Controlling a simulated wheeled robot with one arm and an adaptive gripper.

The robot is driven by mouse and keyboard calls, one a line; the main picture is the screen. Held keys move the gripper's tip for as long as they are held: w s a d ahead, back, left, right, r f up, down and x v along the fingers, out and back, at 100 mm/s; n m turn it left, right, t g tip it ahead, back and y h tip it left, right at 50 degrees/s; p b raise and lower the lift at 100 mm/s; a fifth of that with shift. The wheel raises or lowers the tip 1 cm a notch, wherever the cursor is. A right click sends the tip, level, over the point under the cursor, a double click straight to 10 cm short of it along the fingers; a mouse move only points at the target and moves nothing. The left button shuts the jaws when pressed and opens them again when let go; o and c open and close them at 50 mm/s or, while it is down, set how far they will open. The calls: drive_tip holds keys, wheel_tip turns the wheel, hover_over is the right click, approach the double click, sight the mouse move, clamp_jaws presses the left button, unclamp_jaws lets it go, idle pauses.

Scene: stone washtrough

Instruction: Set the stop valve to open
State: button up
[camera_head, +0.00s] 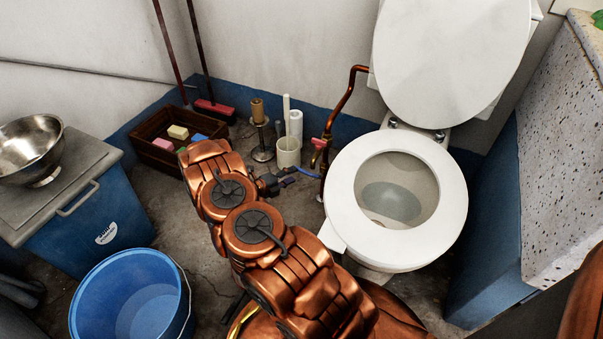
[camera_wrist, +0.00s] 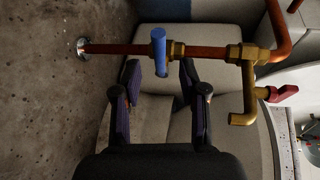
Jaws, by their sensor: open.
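A blue lever handle (camera_wrist: 159,42) stands across the copper pipe (camera_wrist: 210,54) in the wrist view, at a right angle to it. A red handle (camera_wrist: 284,93) sits on the brass fitting to its right; it also shows in the head view (camera_head: 320,142). No label tells which is the stop valve. My gripper (camera_wrist: 160,70) is open, its dark fingers either side of the blue handle's lower end in the picture. No contact is visible. In the head view my gripper (camera_head: 272,183) is low, left of the pipe, partly hidden by my arm.
The toilet (camera_head: 342,190) stands close right of the pipe. A blue bucket (camera_head: 75,312) is at the front left.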

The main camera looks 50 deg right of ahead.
sight(300, 171)
drive_tip(key=shift+b+x, duration=0.95)
drive_tip(key=shift+x, duration=2.05)
drive_tip(key=shift+c, duration=0.2)
clamp_jaws()
